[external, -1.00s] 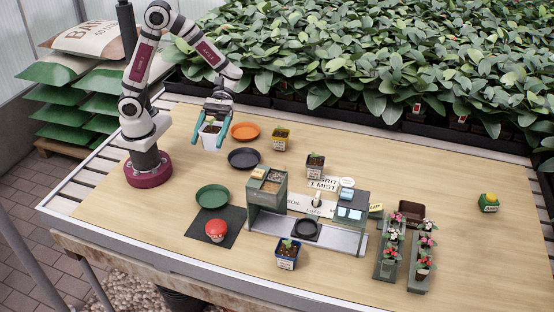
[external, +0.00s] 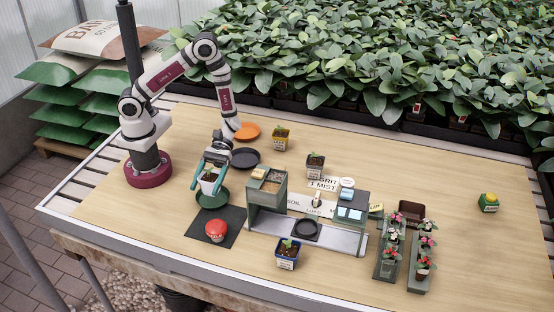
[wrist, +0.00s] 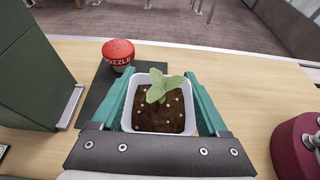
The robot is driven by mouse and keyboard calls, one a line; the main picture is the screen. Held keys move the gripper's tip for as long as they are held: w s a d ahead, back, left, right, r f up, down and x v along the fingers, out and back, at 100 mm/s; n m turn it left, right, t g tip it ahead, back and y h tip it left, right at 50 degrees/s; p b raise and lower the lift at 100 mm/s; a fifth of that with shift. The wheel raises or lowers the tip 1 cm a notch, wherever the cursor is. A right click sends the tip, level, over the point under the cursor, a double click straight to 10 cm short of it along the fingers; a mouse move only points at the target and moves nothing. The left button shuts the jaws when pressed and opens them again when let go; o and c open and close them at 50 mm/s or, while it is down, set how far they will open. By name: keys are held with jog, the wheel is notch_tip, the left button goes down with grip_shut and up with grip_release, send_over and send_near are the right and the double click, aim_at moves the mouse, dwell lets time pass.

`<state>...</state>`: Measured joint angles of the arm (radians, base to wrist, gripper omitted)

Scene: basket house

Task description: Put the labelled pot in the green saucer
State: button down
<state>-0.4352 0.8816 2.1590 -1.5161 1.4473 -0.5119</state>
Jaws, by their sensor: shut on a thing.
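My gripper (external: 212,178) is shut on a white square pot (external: 208,187) with dark soil and a green seedling. The pot is upright, and it also fills the middle of the wrist view (wrist: 158,108) between my teal fingers. Its label does not show clearly. The green saucer (external: 212,204) is directly under the pot in the external view, partly covered by it. I cannot tell whether the pot touches the saucer. The saucer is hidden in the wrist view.
A red nozzle button (external: 215,230) on a dark mat is close in front of the saucer. The green-grey soil station (external: 267,190) stands to the right. Black (external: 245,158) and orange (external: 247,131) saucers lie behind. Other small pots stand farther right.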

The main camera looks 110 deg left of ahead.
aim_at(208, 191)
jog(key=shift+f, duration=1.6)
jog(key=shift+f, duration=0.15)
grip_release()
jog(key=shift+r, duration=0.2)
jog(key=v, duration=1.2)
jog(key=s+r+m+y, duration=1.3)
jog(key=s+m+y, duration=0.2)
jog(key=m, duration=0.8)
jog(key=shift+r+m, duration=0.3)
